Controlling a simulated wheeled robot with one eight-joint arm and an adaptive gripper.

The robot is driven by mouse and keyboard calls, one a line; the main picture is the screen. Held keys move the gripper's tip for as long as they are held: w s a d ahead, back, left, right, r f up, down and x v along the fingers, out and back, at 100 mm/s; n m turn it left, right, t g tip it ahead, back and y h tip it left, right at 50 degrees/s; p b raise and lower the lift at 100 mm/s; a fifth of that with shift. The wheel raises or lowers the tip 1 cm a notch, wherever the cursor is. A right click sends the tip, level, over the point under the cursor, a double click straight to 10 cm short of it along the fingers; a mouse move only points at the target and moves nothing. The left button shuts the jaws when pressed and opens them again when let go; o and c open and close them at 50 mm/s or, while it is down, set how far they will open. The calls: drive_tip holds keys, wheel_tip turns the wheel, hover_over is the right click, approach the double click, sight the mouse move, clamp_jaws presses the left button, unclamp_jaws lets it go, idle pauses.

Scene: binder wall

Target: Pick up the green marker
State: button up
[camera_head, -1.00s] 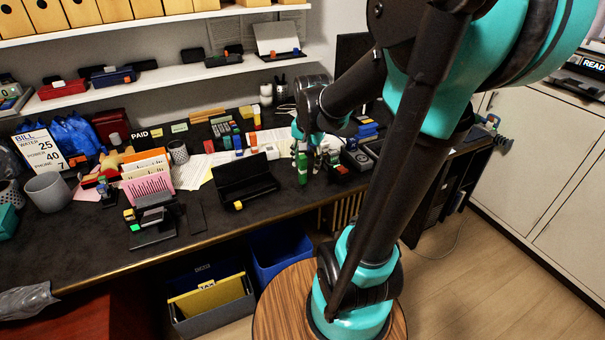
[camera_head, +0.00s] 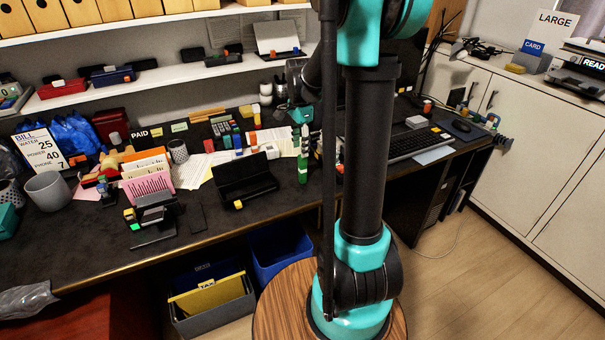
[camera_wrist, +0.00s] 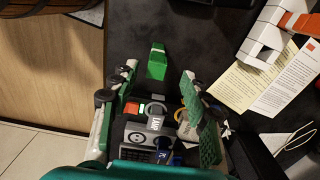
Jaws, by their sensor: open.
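The green marker (camera_wrist: 157,62) stands on the dark desktop in the wrist view, just past and between my fingertips. It also shows as an upright green stick in the head view (camera_head: 303,170), near the desk's front edge. My gripper (camera_wrist: 159,75) is open, with one green-padded finger on each side and nothing held between them. In the head view my gripper is small and partly hidden behind my arm, above the marker.
Small gadgets and a keypad (camera_wrist: 140,142) lie on the desk between my fingers in the wrist view. Printed papers (camera_wrist: 275,95) lie to the right. In the head view a black open case (camera_head: 240,180) is left of the marker, and a keyboard (camera_head: 415,146) is right.

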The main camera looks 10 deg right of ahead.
sight(303, 165)
wheel_tip(303, 165, down, 4)
drive_tip(key=shift+r, duration=0.25)
drive_tip(key=shift+s+d+f, duration=0.1)
drive_tip(key=shift+d+f, duration=0.1)
drive_tip(key=shift+f, duration=1.1)
drive_tip(key=shift+d+f, duration=0.15)
drive_tip(key=shift+f, duration=1.1)
drive_tip(key=shift+c, duration=0.5)
clamp_jaws()
